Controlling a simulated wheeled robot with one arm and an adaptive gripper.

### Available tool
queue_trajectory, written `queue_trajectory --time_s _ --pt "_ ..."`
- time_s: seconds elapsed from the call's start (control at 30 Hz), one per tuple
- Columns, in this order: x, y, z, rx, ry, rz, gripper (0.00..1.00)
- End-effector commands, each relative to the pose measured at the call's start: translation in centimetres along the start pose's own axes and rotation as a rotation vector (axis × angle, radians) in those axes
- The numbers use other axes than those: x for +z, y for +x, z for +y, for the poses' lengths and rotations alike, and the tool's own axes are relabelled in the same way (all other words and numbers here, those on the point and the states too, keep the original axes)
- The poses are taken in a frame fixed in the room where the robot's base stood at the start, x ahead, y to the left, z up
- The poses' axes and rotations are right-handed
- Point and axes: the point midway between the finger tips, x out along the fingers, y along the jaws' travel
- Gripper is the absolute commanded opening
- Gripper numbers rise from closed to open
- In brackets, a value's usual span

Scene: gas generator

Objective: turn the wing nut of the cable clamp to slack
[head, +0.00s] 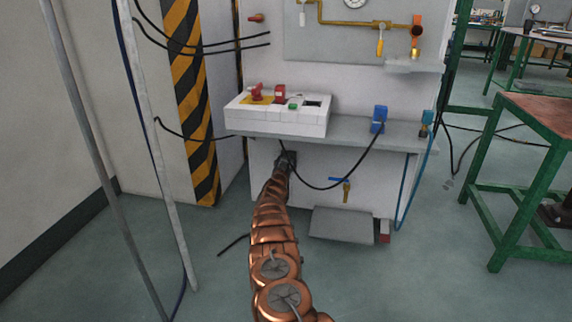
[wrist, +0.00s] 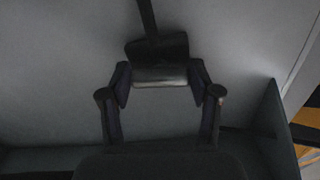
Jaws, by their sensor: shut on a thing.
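The cable clamp (wrist: 157,50) shows in the wrist view as a dark block under the grey shelf, with a black cable or strip running up from it. A pale grey bar at its near edge, which looks like the wing nut (wrist: 160,77), lies between my fingertips. My gripper (wrist: 160,84) is shut on this bar, one finger at each side. The nut's wings and its turn angle are too dark to make out. In the head view my gripper (head: 286,160) is small, just below the shelf's front edge, and hides the clamp.
A white control box (head: 276,118) with red and green parts sits on the grey shelf (head: 350,133) above my gripper. A black cable (head: 325,187) hangs from a blue plug (head: 379,119). A blue-handled valve (head: 345,187) is to the right. A green table (head: 530,170) stands far right.

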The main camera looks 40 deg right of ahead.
Motion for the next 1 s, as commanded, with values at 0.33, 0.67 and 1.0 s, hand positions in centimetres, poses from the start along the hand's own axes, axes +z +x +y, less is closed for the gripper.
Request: queue_trajectory --time_s 0.33,0.67,1.0 --pt "0.16 -0.04 0.01 -0.001 -0.15 -0.002 0.28" --pt "0.18 -0.05 0.03 -0.002 -0.181 -0.003 0.28" --pt "0.16 -0.05 0.02 -0.002 -0.18 -0.002 0.72"
